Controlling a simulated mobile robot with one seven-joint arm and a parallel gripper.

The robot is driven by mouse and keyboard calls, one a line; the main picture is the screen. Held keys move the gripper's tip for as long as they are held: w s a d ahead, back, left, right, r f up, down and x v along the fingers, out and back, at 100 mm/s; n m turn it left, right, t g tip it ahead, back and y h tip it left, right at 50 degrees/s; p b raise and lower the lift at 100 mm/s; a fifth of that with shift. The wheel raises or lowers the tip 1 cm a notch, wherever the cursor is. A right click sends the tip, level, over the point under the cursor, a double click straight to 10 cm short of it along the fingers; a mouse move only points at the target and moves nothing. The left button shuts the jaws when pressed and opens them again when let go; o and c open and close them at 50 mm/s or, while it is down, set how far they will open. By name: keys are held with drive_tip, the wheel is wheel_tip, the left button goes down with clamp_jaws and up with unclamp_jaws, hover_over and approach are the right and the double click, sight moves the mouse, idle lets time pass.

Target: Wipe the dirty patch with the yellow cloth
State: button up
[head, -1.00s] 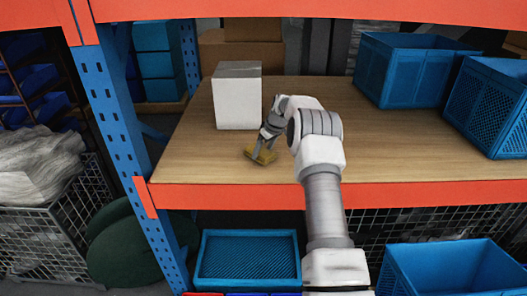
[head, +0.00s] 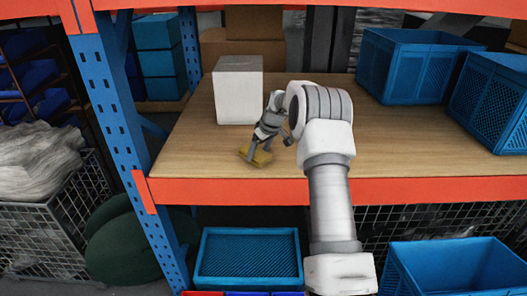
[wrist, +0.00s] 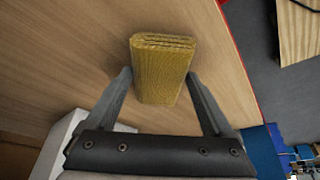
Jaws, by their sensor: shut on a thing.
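The yellow cloth (head: 256,157) is a folded, ribbed block at the wooden shelf's front left part. It also shows in the wrist view (wrist: 160,70) between the two fingers. My gripper (head: 256,148) points down at the shelf and is shut on the cloth. In the wrist view my gripper (wrist: 158,76) has a finger on each side of the cloth. The cloth is at or very close to the board; I cannot tell if it touches. No dirty patch can be made out in either view; any mark under the cloth is hidden.
A white box (head: 238,92) stands just behind my gripper. Blue crates (head: 410,72) stand at the back right. The shelf (head: 195,150) has an orange front beam (head: 240,191) and a blue upright (head: 108,100) at left.

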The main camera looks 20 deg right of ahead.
sight(259, 148)
drive_tip(key=shift+w+d+r+p, duration=0.1)
drive_tip(key=shift+w+d+p, duration=0.15)
drive_tip(key=shift+w+p, duration=0.35)
drive_tip(key=shift+w+d+p, duration=0.2)
drive_tip(key=shift+w+p, duration=0.1)
drive_tip(key=shift+w, duration=0.5)
drive_tip(key=shift+w+d, duration=0.25)
drive_tip(key=shift+w, duration=0.25)
drive_tip(key=shift+f, duration=0.25)
drive_tip(key=shift+s+a+f+b, duration=0.1)
drive_tip(key=shift+s+b, duration=0.15)
drive_tip(key=shift+b, duration=0.15)
drive_tip(key=shift+s+a+b, duration=0.35)
drive_tip(key=shift+s+b, duration=0.3)
drive_tip(key=shift+s, duration=0.2)
drive_tip(key=shift+s+a+b, duration=0.35)
drive_tip(key=shift+s+b, duration=0.25)
drive_tip(key=shift+s, duration=0.25)
drive_tip(key=shift+w+r+p, duration=0.1)
drive_tip(key=shift+r+p, duration=1.55)
drive_tip(key=shift+r, duration=1.55)
drive_tip(key=shift+r, duration=0.1)
